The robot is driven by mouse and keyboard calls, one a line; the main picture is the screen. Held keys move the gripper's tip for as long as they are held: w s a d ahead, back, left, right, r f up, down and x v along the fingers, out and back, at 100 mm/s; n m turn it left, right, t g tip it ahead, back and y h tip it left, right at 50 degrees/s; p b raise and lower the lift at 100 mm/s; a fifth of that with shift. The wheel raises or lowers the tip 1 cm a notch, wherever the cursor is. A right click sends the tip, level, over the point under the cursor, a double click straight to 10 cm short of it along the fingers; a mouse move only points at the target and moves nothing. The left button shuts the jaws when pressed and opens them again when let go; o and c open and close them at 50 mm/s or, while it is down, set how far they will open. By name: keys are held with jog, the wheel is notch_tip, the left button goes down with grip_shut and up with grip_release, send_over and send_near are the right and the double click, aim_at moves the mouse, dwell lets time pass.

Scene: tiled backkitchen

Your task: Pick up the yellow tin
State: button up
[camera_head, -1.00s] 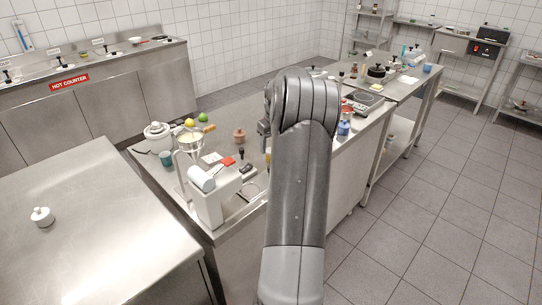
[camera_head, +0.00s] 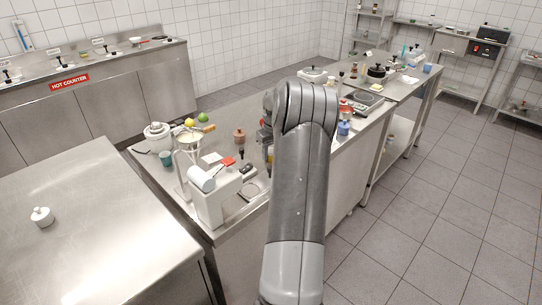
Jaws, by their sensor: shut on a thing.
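My gripper (camera_head: 267,146) shows only in part at the left edge of my arm, over the middle steel counter. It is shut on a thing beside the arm. A small yellow patch (camera_head: 270,157), which looks like the yellow tin, shows just below the gripper. My arm hides most of it, so I cannot tell whether it is clear of the counter.
A white mixer (camera_head: 207,196) stands at the counter's near end. A brown pot (camera_head: 239,138) stands left of the gripper. A green fruit (camera_head: 203,118) and a teal cup (camera_head: 166,158) are further left. A blue jar (camera_head: 344,129) stands right of my arm.

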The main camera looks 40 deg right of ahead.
jog(key=shift+c, duration=1)
jog(key=shift+r, duration=0.15)
